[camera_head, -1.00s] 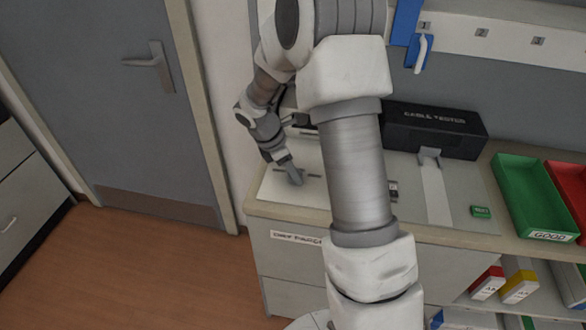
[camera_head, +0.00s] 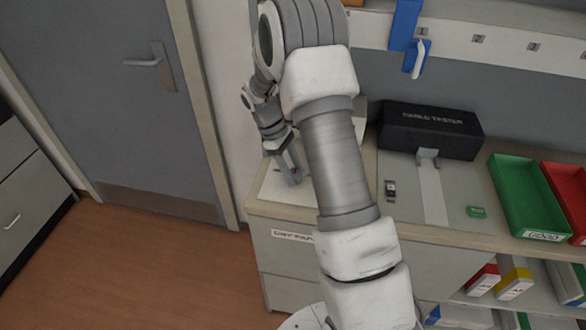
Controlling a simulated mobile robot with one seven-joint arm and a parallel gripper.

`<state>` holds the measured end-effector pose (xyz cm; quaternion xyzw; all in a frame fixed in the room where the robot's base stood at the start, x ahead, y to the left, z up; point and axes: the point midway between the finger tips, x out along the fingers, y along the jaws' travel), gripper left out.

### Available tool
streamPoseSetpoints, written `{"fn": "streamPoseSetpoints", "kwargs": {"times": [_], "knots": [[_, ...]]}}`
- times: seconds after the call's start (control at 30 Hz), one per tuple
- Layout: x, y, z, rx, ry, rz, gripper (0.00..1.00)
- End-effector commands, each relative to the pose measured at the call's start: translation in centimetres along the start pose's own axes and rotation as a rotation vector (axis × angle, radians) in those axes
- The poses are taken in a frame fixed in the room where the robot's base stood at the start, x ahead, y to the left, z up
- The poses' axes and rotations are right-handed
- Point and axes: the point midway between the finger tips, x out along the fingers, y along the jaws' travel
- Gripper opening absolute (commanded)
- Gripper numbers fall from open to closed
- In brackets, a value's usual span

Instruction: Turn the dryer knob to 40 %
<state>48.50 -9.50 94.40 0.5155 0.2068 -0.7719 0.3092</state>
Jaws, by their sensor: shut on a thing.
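My gripper (camera_head: 291,174) points down at the left end of the counter, over a pale panel (camera_head: 268,192). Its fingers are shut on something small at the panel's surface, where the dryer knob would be. The knob is hidden by the fingers, and its pointer and any percent marks cannot be read. A label (camera_head: 290,236), partly covered by my arm, is on the counter front below. My arm also hides the right part of the panel.
A black cable tester (camera_head: 430,130) stands to the right on the counter, with a small dark part (camera_head: 390,190) and a green piece (camera_head: 477,211) before it. Green (camera_head: 525,190) and red (camera_head: 568,185) trays lie farther right.

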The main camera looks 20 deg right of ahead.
Motion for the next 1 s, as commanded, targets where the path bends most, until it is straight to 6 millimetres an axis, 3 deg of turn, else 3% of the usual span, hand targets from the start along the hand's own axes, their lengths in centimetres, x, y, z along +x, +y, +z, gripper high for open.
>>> {"fn": "streamPoseSetpoints", "kwargs": {"times": [0.63,0.67,0.8,1.0], "knots": [[-0.02,0.09,0.11,0.044,-0.001,-0.017,0.00],[-0.02,0.09,0.12,0.044,-0.001,-0.017,0.57],[-0.01,0.07,0.08,0.044,-0.001,-0.017,0.82],[0.00,0.04,0.04,0.043,0.000,-0.017,0.82]]}}
